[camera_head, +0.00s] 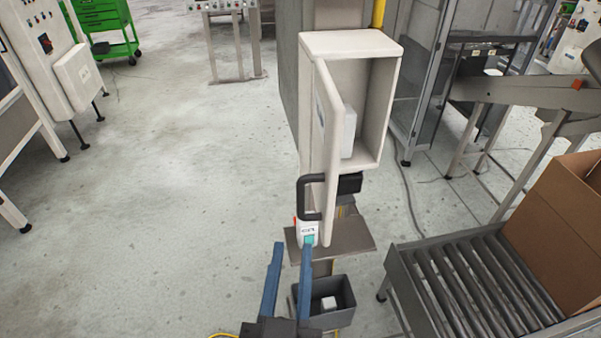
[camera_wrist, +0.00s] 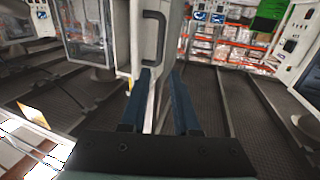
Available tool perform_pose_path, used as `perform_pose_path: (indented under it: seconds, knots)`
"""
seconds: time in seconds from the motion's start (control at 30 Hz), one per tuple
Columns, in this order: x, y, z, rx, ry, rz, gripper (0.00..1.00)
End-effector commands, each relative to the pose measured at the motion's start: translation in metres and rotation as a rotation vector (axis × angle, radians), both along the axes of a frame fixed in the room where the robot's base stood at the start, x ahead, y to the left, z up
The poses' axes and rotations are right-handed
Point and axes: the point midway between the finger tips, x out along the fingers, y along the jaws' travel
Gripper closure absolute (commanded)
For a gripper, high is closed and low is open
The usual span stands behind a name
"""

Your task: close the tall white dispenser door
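The tall white dispenser (camera_head: 391,105) stands on a post in the middle of the head view. Its white door (camera_head: 327,130) is hinged at the left and stands ajar, with the inside showing on the right. A black bar handle (camera_head: 304,196) is at the door's lower end. A pale block (camera_head: 348,132) shows inside. My gripper (camera_head: 291,245) has blue fingers spread apart, below and in front of the handle. In the wrist view the door (camera_wrist: 174,30) and its handle (camera_wrist: 154,42) show just beyond my open fingertips (camera_wrist: 162,72), apparently without contact.
A grey shelf (camera_head: 345,238) holds a small white and teal item (camera_head: 308,233) below the door. A dark bin (camera_head: 342,315) sits lower. A roller conveyor (camera_head: 455,280) and cardboard box (camera_head: 550,215) stand at the right.

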Motion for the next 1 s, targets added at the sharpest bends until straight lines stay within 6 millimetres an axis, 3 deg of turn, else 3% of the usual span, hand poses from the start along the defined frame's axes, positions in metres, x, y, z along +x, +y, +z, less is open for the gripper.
perform_pose_path:
  seconds: [0.6,0.8,1.0]
  knots:
    - [0.101,-0.002,0.005,0.001,-0.004,0.001,0.70]
    - [0.120,-0.003,0.003,0.001,-0.003,0.000,0.70]
    - [0.125,-0.004,0.001,0.001,-0.002,0.000,0.70]
